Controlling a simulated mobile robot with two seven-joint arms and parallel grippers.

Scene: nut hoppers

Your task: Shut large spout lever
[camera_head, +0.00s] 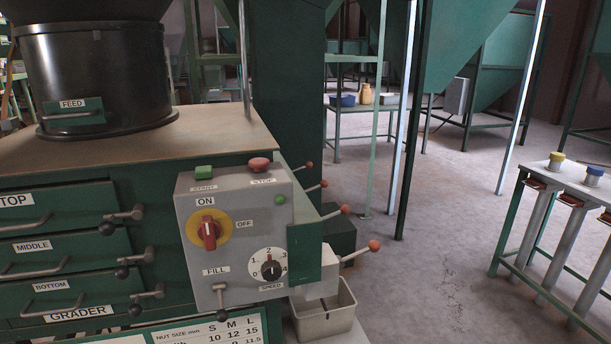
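The green grader (155,185) stands at the left and front. I see no size labels on the spouts, so I cannot tell which lever is the large one. The spout openings are hidden. Neither of my grippers is in view.
A grey control box (234,245) with knobs and buttons juts out before the levers. A beige bin (325,320) sits below the nearest spout. A green stand with tubes (545,235) is at the right. The floor between is clear.

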